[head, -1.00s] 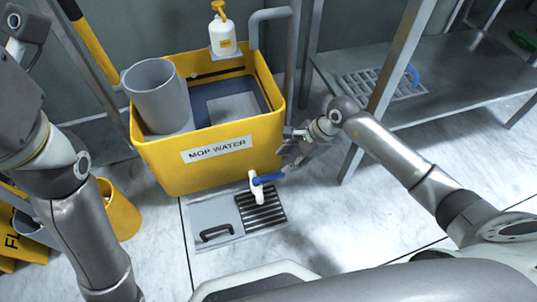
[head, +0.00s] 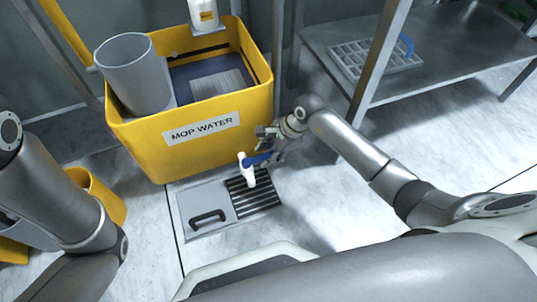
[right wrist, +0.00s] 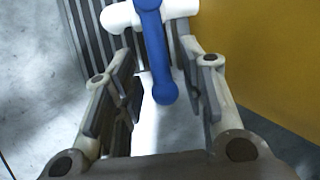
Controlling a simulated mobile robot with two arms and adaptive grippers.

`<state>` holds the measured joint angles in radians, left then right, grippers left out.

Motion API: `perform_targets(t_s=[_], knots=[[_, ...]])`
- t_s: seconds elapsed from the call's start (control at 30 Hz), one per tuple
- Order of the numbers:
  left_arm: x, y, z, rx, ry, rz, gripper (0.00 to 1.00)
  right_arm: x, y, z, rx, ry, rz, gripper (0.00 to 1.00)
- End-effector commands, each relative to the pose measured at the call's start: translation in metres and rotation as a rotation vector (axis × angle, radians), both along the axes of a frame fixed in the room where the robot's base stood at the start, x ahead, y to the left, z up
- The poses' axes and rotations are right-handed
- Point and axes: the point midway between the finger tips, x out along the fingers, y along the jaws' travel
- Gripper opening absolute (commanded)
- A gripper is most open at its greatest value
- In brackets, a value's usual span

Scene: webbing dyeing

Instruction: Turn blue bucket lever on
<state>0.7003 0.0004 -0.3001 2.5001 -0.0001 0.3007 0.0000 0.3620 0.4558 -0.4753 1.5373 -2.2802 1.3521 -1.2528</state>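The yellow mop-water bucket (head: 150,150) has a white tap (head: 246,172) low on its front right side. A blue lever (head: 257,160) sits on top of the tap and points to the right in the head view. My right gripper (head: 268,148) is at the lever's free end. In the right wrist view, the blue lever (right wrist: 155,50) reaches between the two open fingers of my right gripper (right wrist: 167,92), with a gap on each side. The white tap (right wrist: 180,14) shows beyond it. My left gripper is out of view; only my left arm shows.
A floor drain with a slatted grate (head: 253,194) lies below the tap. A grey cylinder (head: 132,75) and a white bottle (head: 203,15) are at the bucket. A metal shelf (head: 440,50) stands at the right. The floor at the right is clear.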

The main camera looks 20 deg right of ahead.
Motion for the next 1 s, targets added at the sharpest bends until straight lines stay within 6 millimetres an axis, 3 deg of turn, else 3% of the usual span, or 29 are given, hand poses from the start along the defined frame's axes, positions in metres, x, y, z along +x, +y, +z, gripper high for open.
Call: perform_targets(t_s=[0.23,0.53,1.0], knots=[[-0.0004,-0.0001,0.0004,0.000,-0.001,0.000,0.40,0.0004,0.0001,0.0002,0.000,-0.001,0.000,0.38],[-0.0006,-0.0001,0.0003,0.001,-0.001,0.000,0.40,0.0003,0.0000,0.0001,0.000,-0.001,0.000,0.00],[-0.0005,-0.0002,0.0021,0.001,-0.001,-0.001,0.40,0.0000,-0.0061,0.0005,-0.003,0.000,-0.013,0.00]])
